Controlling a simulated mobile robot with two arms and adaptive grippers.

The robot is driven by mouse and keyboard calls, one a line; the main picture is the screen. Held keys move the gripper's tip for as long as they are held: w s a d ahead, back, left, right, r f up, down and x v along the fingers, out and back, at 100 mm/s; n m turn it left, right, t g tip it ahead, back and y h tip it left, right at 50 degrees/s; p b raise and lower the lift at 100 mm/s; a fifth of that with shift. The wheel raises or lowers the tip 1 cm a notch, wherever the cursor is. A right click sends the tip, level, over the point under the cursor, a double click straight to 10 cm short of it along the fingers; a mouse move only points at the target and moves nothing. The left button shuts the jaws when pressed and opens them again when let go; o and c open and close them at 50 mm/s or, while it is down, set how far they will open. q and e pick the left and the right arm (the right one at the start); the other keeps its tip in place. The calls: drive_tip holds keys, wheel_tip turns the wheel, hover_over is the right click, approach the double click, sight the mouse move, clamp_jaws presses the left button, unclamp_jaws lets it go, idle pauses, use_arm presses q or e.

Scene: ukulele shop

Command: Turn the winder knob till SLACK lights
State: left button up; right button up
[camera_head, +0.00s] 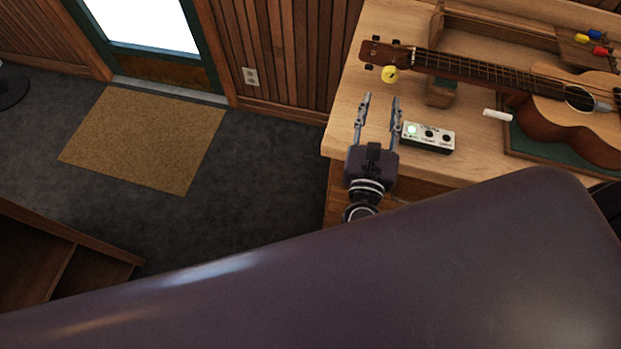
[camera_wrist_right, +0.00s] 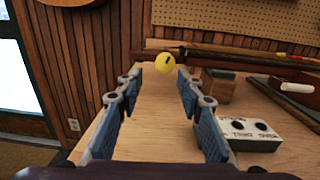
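The yellow round winder knob (camera_head: 390,74) is at the ukulele's headstock (camera_head: 375,53), on the near side. It also shows in the right wrist view (camera_wrist_right: 165,63), near the fingertips. The ukulele (camera_head: 555,100) lies on the bench with its neck to the left. My right gripper (camera_head: 381,98) is open and empty, its fingers pointing at the knob and apart from it. My left gripper is not in view.
The box stands just right of my right gripper on the wooden bench (camera_head: 348,118). A neck support block (camera_head: 441,94) is under the neck. A small white stick (camera_head: 497,114) lies by the body. Blue, yellow and red-handled tools (camera_head: 598,50) lie behind.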

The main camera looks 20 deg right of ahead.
drive_tip(key=w+a+r+n+t+y, duration=0.2)
drive_tip(key=w+a+n+t+y, duration=0.2)
drive_tip(key=a+n+y, duration=0.45)
drive_tip(key=a+f+n+y+b, duration=0.25)
drive_tip(key=a+f+n, duration=0.25)
drive_tip(key=n, duration=0.6)
wheel_tip(320, 180, down, 23)
drive_tip(key=s+a+n+g+y+b, duration=0.1)
drive_tip(key=s+n+g+y, duration=0.1)
drive_tip(key=n+g, duration=0.4)
drive_tip(key=s+n, duration=0.1)
drive_tip(key=n, duration=0.3)
drive_tip(key=shift+a, duration=0.15)
drive_tip(key=shift+f+n, duration=0.1)
drive_tip(key=shift+n, duration=0.15)
